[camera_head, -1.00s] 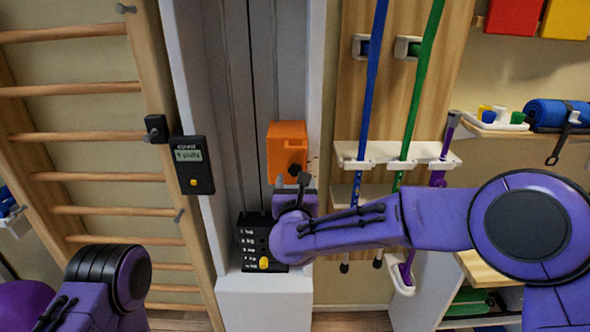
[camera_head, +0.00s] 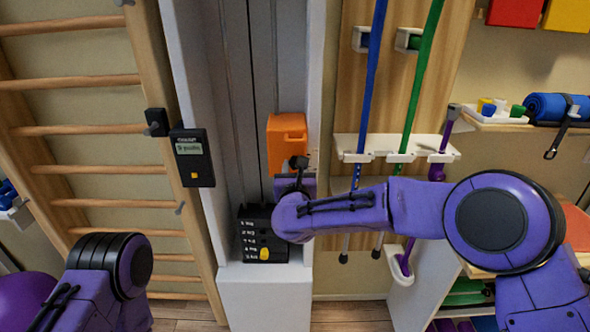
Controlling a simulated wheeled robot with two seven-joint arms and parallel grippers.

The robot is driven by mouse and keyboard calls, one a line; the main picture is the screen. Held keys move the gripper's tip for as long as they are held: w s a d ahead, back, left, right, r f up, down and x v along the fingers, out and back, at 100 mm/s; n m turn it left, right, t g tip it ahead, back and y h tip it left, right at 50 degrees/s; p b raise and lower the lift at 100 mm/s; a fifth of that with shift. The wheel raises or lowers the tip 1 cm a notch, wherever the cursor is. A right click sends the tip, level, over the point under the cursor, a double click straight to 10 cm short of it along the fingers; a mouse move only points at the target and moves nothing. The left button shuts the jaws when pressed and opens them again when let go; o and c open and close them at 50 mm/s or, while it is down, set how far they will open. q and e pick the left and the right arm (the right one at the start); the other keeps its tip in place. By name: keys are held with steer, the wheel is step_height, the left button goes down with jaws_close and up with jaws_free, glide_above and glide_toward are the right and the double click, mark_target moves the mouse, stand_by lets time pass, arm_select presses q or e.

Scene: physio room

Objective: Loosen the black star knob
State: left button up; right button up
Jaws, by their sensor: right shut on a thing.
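The black star knob (camera_head: 299,161) sits at the lower right of an orange block (camera_head: 287,134) on the grey column. My right gripper (camera_head: 297,172) is at the knob from below and is shut on it. My own purple wrist hides most of the fingers. Of my left arm, purple links show at the lower left; its gripper is out of view.
A black weight stack (camera_head: 262,240) with a yellow pin stands below in the column. A black display box (camera_head: 192,158) hangs to the left, beside wooden wall bars (camera_head: 90,130). Blue (camera_head: 367,95) and green (camera_head: 418,85) poles stand in a white rack on the right.

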steer(key=n+b, duration=0.2)
steer(key=n, duration=0.1)
steer(key=shift+f, duration=0.1)
steer(key=shift+n+b, duration=0.45)
steer(key=shift+n, duration=1.25)
steer(key=o, duration=1)
steer(key=shift+o, duration=0.2)
steer(key=shift+s, duration=0.1)
steer(key=s+b, duration=0.3)
steer(key=s, duration=0.7)
steer(key=shift+s, duration=0.15)
